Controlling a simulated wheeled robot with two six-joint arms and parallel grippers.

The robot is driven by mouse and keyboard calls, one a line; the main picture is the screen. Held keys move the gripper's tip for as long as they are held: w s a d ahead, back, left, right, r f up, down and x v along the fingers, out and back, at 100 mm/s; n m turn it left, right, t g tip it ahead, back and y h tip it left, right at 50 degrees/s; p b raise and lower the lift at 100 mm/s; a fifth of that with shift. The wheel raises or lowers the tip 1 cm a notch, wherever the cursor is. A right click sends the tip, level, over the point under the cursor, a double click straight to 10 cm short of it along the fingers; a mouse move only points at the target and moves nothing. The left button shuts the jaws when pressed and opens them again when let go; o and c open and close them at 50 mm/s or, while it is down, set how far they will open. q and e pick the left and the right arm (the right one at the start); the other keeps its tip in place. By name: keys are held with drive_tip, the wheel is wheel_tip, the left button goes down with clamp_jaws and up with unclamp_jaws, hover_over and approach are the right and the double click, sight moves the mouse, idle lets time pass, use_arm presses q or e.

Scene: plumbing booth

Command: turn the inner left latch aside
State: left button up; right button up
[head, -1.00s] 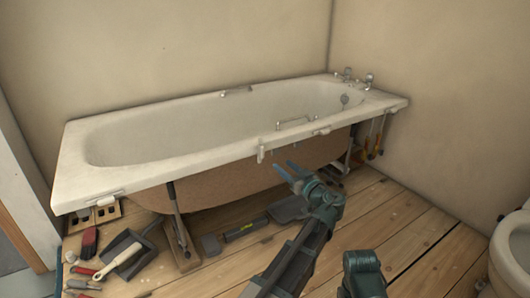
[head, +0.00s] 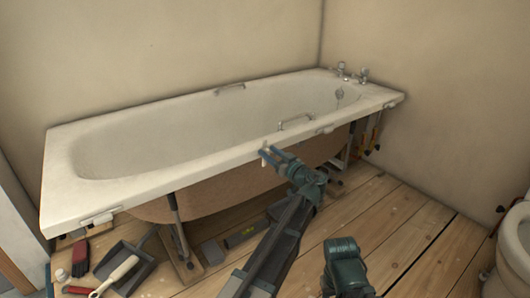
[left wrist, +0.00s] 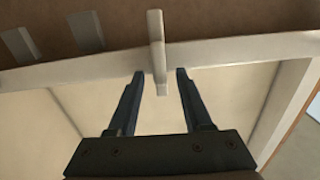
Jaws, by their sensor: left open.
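The inner left latch is a small white bar hanging from the bath's front rim; in the head view (head: 264,160) it shows just past my left fingertips, partly hidden by them. In the left wrist view the latch (left wrist: 157,50) stands across the pale rim strip, between the two fingers and with a gap on each side. My left gripper (head: 270,151) is open at the rim; its dark fingers also show in the left wrist view (left wrist: 160,72). Part of my right arm shows at the bottom of the head view, but its gripper does not.
The white bath (head: 150,180) has another latch (head: 98,219) turned along its rim at the left. A dustpan (head: 125,262), a brush (head: 113,276) and other tools lie on the plank floor. A toilet (head: 512,245) stands at the right.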

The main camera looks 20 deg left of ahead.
use_arm(q)
clamp_jaws()
drive_tip(key=shift+m, duration=0.3)
drive_tip(key=shift+w+d+f+m+b, duration=0.2)
drive_tip(key=shift+f+m+b, duration=0.1)
drive_tip(key=shift+m, duration=2.45)
drive_tip(key=shift+w+d+f+m+b, duration=0.15)
drive_tip(key=shift+w+f+m+b, duration=0.15)
drive_tip(key=shift+m, duration=2.4)
drive_tip(key=shift+w+d+f+m+b, duration=0.2)
drive_tip(key=shift+f+m+b, duration=0.1)
drive_tip(key=shift+m, duration=2.45)
unclamp_jaws()
